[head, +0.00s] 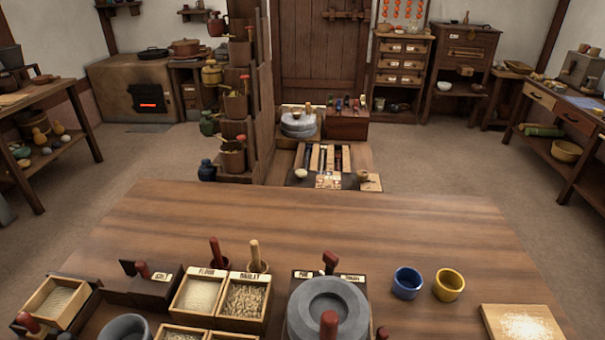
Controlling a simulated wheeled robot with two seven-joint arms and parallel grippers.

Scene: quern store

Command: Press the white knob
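I cannot make out a white knob for certain in the head view. The knobs and handles that show on the near table are dark red or tan. One dark red handle (330,262) stands between two small labels behind the grey quern stone (327,306). Neither of my grippers shows in this view.
Open boxes of flour (199,294) and barley (244,299) stand left of the stone. A blue cup (407,283), a yellow cup (449,285) and a floured board (522,324) are at the right. The wooden table's (300,220) far half is clear.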

